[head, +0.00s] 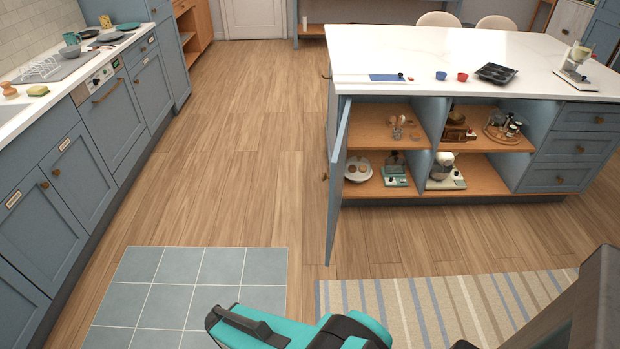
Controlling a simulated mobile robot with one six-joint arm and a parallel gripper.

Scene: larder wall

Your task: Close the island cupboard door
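The island cupboard door (337,180) is a blue panel hinged at the left front of the island (560,145). It stands wide open, swung out toward me, so I see it nearly edge-on. A small brass knob (324,177) shows on its left face. The cupboard opening beside it shows wooden shelves (375,188). Teal and black parts of my arm fill the bottom middle of the view, well short of the door. I cannot make out my gripper's fingers, and nothing of mine touches the door.
The shelves hold utensils (398,127), a white pot (357,169) and a green scale (394,173). Blue drawers (570,147) are at the island's right. A striped rug (440,309) and a blue tiled mat (185,290) lie in front. The wood floor left of the door is clear.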

